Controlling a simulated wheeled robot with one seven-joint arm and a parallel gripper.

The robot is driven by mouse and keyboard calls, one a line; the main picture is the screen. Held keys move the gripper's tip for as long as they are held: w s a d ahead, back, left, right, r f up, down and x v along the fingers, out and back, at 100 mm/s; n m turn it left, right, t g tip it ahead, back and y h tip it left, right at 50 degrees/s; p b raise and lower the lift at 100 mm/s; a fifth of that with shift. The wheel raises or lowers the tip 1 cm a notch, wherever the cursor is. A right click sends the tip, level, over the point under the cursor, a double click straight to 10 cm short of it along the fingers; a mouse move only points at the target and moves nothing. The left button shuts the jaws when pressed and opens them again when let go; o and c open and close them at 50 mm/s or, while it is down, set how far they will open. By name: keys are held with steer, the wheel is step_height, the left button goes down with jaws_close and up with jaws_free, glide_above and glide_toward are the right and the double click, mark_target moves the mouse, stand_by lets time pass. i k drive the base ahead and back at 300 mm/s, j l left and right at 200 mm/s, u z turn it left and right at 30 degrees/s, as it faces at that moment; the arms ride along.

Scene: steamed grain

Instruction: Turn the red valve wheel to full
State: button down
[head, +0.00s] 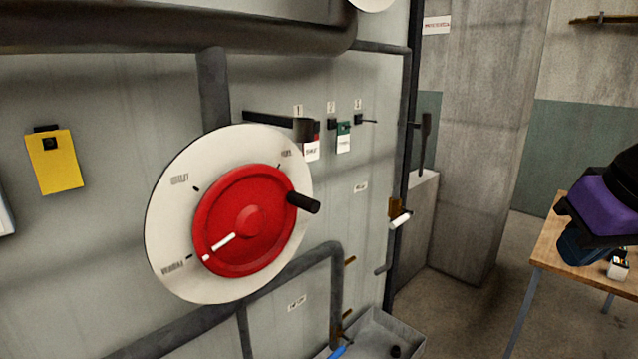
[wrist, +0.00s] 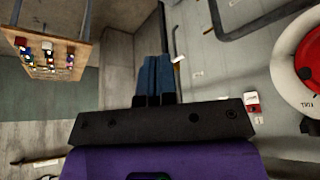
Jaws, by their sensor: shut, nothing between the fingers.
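The red valve wheel (head: 228,200) is mounted on a round white dial plate (head: 168,215) on the grey wall panel. Its white pointer line (head: 222,243) points to the lower left, towards a tick with a blurred label. A black handle (head: 303,203) sticks out from the wheel's right side. Another blurred label stands at the dial's upper right. My gripper (head: 578,248), purple with blue fingers, is far right of the wheel, near the table, touching nothing. In the wrist view its fingers (wrist: 156,72) are together and empty; part of the wheel (wrist: 310,65) shows at the right edge.
Pipes (head: 215,90) run above and below the dial. Tagged small fittings (head: 343,130) are right of it, and a yellow tag (head: 54,162) hangs left. A grey trough (head: 375,335) is below. A wooden table (head: 550,250) with small items stands at right. Open space lies between table and panel.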

mark_target(247, 217)
steer(key=u, duration=0.75)
steer(key=i+l+u, duration=0.15)
steer(key=l+u, duration=1)
steer(key=k+l, duration=0.1)
steer(key=l, duration=0.25)
steer(key=k+l, duration=0.1)
steer(key=l, duration=0.3)
steer(key=k+l+u, duration=0.1)
steer(key=l, duration=0.25)
steer(key=k, duration=0.25)
steer(key=i+l+z, duration=0.1)
steer(key=z, duration=0.85)
steer(key=i+j, duration=0.05)
